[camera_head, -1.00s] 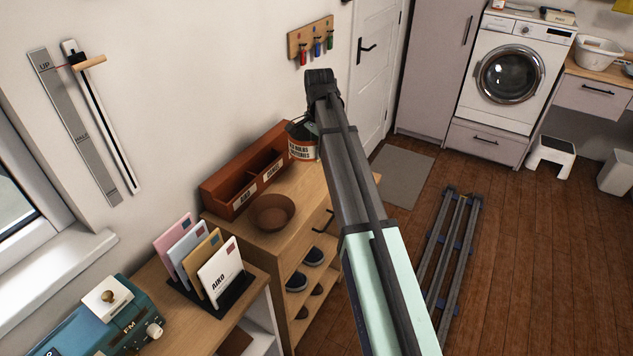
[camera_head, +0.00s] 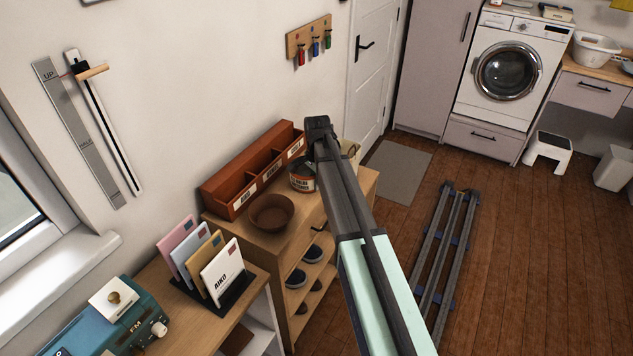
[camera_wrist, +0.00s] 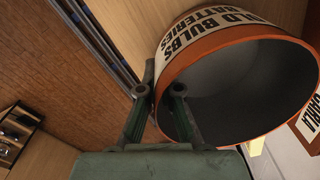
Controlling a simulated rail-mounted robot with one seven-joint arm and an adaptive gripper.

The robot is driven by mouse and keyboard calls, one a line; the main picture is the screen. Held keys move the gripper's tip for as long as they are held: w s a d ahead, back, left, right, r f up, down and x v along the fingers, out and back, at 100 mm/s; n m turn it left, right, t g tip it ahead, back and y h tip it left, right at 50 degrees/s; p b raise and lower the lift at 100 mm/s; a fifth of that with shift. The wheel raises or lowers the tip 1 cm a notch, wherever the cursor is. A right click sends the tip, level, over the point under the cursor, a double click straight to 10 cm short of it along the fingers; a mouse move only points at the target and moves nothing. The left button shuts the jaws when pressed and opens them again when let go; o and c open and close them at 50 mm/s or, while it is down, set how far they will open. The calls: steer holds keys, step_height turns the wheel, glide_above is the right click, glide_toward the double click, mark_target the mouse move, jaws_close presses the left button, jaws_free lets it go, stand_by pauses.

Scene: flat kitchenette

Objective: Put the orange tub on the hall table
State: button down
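The orange tub (camera_head: 302,178), a round tub with an orange rim and a white label about old bulbs and batteries, is at the top of the wooden shoe cabinet (camera_head: 328,205), between a brown bowl and my arm. I cannot tell for sure if its base touches the top. In the wrist view the tub (camera_wrist: 215,35) shows its open mouth and looks empty. My gripper (camera_wrist: 161,90) straddles the tub's wall, one finger inside and one outside, and looks shut on it. In the head view my arm hides the fingers.
An orange-brown letter organizer (camera_head: 250,172) stands along the wall, with the brown bowl (camera_head: 271,211) in front. A lower wooden table (camera_head: 200,322) holds a letter rack (camera_head: 222,298) and a teal radio (camera_head: 125,320).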

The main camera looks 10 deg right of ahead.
steer(key=shift+f, duration=0.15)
steer(key=c, duration=1.3)
jaws_free()
step_height(320, 180, up, 12)
steer(key=b, duration=0.3)
steer(key=shift+s+r, duration=0.1)
steer(key=shift+r, duration=0.1)
